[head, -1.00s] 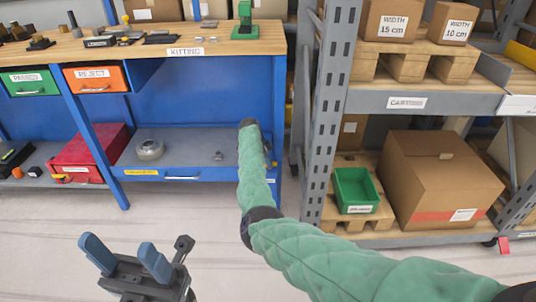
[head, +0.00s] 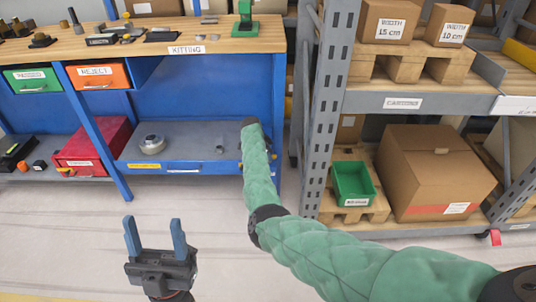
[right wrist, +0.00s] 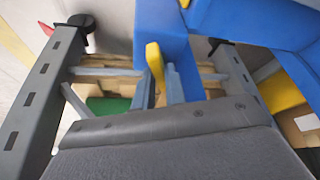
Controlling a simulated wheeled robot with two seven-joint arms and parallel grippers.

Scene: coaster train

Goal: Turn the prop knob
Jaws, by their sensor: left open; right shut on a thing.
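In the right wrist view a yellow, paddle-like piece (right wrist: 155,62), probably the prop knob, stands between the blue-grey fingers of my right gripper (right wrist: 159,90). The gripper is shut on it, in front of a blue post. In the head view my green-sleeved right arm reaches to the right end of the blue bench; its gripper and the knob are hidden there. My left gripper (head: 155,238) is open and empty above the floor, fingers pointing up, well in front of the bench.
The blue bench with a wooden top (head: 130,50) has a green drawer (head: 33,80) and an orange drawer (head: 97,75). A grey rack upright (head: 328,110) stands close right of my right arm. A green bin (head: 353,183) and a carton (head: 432,172) sit low. Floor before the bench is free.

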